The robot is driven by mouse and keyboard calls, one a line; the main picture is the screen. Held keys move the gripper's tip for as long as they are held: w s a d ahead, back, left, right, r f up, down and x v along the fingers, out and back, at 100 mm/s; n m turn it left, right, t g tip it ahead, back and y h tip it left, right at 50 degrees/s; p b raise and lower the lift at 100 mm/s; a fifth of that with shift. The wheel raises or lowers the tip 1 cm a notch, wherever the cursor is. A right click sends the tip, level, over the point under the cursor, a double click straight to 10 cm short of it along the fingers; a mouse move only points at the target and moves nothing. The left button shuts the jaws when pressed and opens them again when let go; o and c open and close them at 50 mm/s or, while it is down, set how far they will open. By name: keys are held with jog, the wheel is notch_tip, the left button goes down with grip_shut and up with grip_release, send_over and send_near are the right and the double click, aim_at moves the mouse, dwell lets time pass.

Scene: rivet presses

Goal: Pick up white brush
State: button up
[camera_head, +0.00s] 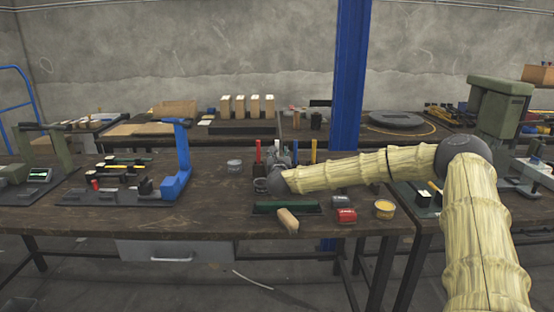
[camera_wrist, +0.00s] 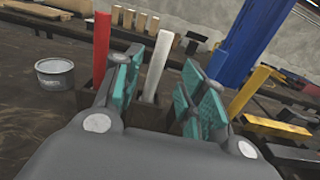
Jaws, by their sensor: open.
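In the wrist view a white brush (camera_wrist: 157,66) stands upright in a dark holder (camera_wrist: 88,101), its lower part inside it. My gripper (camera_wrist: 162,90) is open, with its teal-padded fingers on either side of the white brush and apart from it. A red handle (camera_wrist: 101,50) stands to the left and a yellow one (camera_wrist: 248,90) to the right, both outside the fingers.
A grey tin (camera_wrist: 62,74) stands left of the holder. A blue post (camera_head: 349,80) rises behind.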

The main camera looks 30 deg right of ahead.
jog(key=shift+x, duration=2.55)
jog(key=shift+w+a+r, duration=0.1)
jog(key=shift+r, duration=0.05)
jog(key=shift+c, duration=0.5)
grip_shut()
